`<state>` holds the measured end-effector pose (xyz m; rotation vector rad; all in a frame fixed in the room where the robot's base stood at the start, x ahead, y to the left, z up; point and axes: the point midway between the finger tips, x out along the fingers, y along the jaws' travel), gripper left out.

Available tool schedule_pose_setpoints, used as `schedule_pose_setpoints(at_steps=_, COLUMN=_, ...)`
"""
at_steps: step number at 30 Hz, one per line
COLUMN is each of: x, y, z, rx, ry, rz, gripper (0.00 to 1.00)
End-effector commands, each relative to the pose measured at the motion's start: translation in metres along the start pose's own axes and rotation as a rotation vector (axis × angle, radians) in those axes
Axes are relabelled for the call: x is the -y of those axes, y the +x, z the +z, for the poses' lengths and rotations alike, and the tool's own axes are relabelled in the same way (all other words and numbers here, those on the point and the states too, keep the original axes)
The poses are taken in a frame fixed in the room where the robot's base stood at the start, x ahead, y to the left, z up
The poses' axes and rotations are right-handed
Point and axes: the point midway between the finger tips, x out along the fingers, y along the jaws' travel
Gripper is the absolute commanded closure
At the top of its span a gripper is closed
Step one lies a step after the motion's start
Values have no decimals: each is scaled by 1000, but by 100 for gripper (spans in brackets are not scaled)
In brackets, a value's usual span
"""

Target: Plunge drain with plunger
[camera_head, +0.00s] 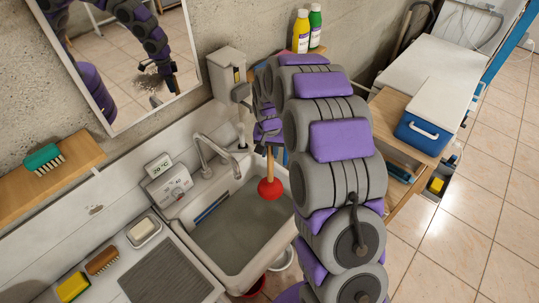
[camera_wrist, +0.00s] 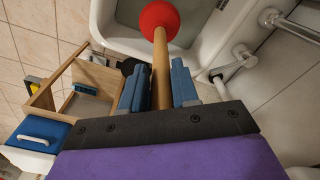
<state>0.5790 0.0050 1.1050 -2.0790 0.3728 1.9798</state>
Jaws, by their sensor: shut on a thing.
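A plunger with a red rubber cup (camera_head: 270,189) and a wooden handle (camera_wrist: 160,68) is held by my gripper (camera_wrist: 160,88). Its blue fingers are shut on the handle, one on each side. In the head view the plunger hangs cup down over the right part of the sink (camera_head: 208,258), which holds greyish water. The cup seems to be above the water, near the sink's right wall. The drain itself is hidden under the water. My arm covers the right side of the sink in the head view.
A faucet (camera_head: 218,150) stands behind the sink. A counter on the left holds a yellow sponge (camera_head: 72,287), a brush (camera_head: 102,261) and soap (camera_head: 144,231). A mirror (camera_head: 128,60) hangs above. A blue cooler (camera_head: 428,130) stands at right. The tiled floor at far right is clear.

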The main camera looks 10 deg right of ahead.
Motion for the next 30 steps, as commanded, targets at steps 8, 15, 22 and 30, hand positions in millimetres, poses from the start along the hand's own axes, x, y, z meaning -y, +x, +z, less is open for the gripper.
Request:
schedule_pose_setpoints(at_steps=8, x=0, y=-31, z=-2, rx=-2, ry=1, rz=-1, gripper=100)
schedule_pose_setpoints(at_steps=15, x=0, y=-57, z=-3, rx=-1, ry=1, rz=0, gripper=100)
schedule_pose_setpoints(at_steps=22, x=0, y=-69, z=-4, rx=-3, ry=0, rz=-1, gripper=100)
schedule_pose_setpoints(at_steps=30, x=0, y=-68, z=-3, rx=-1, ry=-1, rz=-1, gripper=100)
